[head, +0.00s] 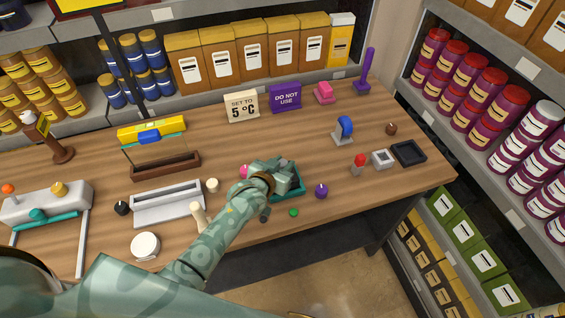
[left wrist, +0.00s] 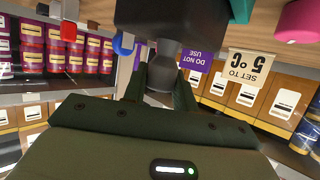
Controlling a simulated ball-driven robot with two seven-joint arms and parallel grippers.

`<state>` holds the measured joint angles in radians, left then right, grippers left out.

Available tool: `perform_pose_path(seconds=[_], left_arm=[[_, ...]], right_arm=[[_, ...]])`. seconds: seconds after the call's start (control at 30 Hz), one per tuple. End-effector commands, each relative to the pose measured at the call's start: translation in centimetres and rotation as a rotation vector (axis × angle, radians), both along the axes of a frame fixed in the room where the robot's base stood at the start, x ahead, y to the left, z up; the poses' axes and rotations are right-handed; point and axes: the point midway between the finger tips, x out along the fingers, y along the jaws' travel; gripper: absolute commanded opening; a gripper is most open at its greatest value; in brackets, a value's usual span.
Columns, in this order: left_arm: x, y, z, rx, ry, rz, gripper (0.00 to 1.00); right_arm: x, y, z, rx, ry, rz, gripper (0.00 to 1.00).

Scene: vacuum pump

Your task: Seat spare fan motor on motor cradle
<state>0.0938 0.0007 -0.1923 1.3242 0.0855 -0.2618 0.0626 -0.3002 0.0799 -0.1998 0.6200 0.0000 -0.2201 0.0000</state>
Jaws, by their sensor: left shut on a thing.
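My left gripper (head: 283,179) is above the teal tray (head: 300,192) near the front edge of the table. In the left wrist view its two fingers (left wrist: 160,85) are shut on a dark grey block-like thing, which I take for the spare fan motor (left wrist: 158,35). The hand largely hides it in the head view. I cannot surely tell which thing is the motor cradle. A small light grey block with a square recess (head: 382,159) and a long grey trough (head: 168,204) stand apart from the gripper. My right gripper is not in view.
A purple knobbed piece (head: 321,190) and a green disc (head: 294,212) lie near the hand. A blue-topped stand (head: 343,131), a red-topped piece (head: 359,164) and a black tray (head: 408,153) are to the right. Signs (head: 241,106) stand behind. The table between signs and hand is clear.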

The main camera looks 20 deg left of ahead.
Motion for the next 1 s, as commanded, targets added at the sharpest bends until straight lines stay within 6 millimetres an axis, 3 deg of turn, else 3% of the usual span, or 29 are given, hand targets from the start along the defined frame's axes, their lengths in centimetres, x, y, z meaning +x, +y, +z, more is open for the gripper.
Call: perform_pose_path(seconds=[1.0], left_arm=[[0.12,-0.03,-0.45,-0.002,-0.006,0.000,0.00]], right_arm=[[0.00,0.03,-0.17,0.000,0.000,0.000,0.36]])
